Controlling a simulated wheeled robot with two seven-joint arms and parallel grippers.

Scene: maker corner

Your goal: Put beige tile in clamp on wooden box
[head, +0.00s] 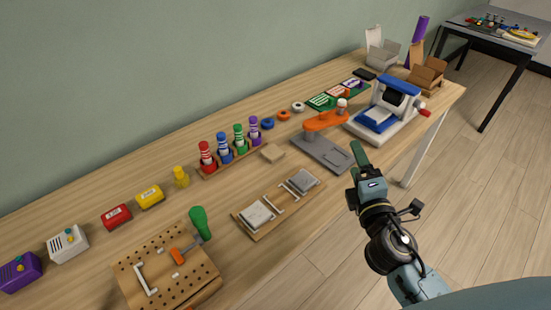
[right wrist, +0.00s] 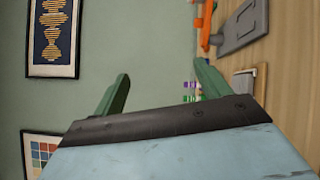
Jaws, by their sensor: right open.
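A small beige tile (head: 273,152) lies flat on the workbench near its middle, in front of the bottle rack. A wooden box (head: 203,277) with a top full of holes stands at the front left. On it are a white bar (head: 145,280) and an orange part (head: 178,255); a green handle (head: 200,222) stands at its back edge. I take these to be the clamp, but its jaw opening is too small to tell. My right gripper (head: 357,158) is open and empty beyond the bench's front edge, right of the tile. It also shows in the right wrist view (right wrist: 162,88). My left gripper is not in view.
A wooden board with metal plates (head: 263,228) lies between box and gripper. An orange arm on a grey base (head: 322,152) stands right of the tile. A rack of coloured bottles (head: 208,172) is behind it. A blue and white machine (head: 385,115) stands farther right.

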